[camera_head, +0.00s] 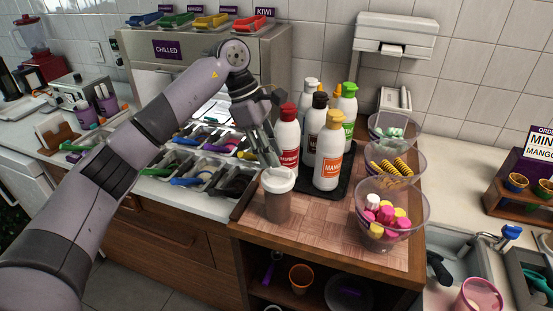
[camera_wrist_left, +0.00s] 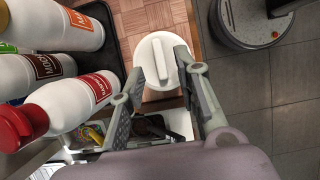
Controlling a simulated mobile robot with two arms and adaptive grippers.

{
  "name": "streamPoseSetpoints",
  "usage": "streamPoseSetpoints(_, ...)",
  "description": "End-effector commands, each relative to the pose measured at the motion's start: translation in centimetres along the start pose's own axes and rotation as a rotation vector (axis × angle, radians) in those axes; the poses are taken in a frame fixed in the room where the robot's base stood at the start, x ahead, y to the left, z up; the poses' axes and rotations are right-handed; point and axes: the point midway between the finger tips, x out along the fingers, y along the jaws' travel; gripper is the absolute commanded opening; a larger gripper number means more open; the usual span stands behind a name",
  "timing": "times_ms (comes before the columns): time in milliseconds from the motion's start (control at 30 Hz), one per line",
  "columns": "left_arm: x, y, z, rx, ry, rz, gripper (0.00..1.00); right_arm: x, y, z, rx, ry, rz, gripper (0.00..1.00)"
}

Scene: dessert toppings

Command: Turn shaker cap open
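The shaker (camera_head: 277,204) stands upright on the wooden board, with a translucent grey body and a white cap (camera_head: 278,180). In the left wrist view the round white cap (camera_wrist_left: 157,42) shows from above, with a straight raised ridge across it. My left gripper (camera_head: 266,158) is just above the cap, pointing down. In the left wrist view the left gripper (camera_wrist_left: 160,72) is open, one fingertip on each side of the ridge's near end. I cannot tell whether the fingertips touch the cap. My right gripper is not in view.
Several sauce bottles (camera_head: 327,155) stand in a black tray (camera_head: 345,185) close behind and right of the shaker. Glass bowls (camera_head: 393,232) of sweets line the board's right side. Topping bins (camera_head: 195,172) lie to the left. The board in front of the shaker is clear.

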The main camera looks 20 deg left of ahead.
Motion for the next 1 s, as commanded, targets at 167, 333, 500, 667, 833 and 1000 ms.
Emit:
streamPoseSetpoints(167, 2.3, -0.1, 0.1, 0.000, 0.000, -0.003, 0.30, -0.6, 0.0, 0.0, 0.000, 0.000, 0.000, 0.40)
streamPoseSetpoints(333, 3.2, 0.0, 0.1, 0.000, 0.000, 0.000, 0.30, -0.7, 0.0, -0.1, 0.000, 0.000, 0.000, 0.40)
streamPoseSetpoints(500, 3.3, 0.0, 0.0, 0.001, 0.000, 0.000, 0.30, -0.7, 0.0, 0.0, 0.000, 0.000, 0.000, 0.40)
streamPoseSetpoints(667, 3.3, 0.0, 0.0, 0.000, 0.000, 0.000, 0.25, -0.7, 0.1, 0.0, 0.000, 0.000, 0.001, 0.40)
streamPoseSetpoints(833, 3.3, 0.0, 0.0, 0.000, -0.001, 0.000, 0.13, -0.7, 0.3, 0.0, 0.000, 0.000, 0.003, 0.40)
streamPoseSetpoints(1000, 3.2, 0.0, 0.0, 0.000, -0.001, 0.000, 0.02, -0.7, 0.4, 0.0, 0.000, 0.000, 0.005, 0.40)
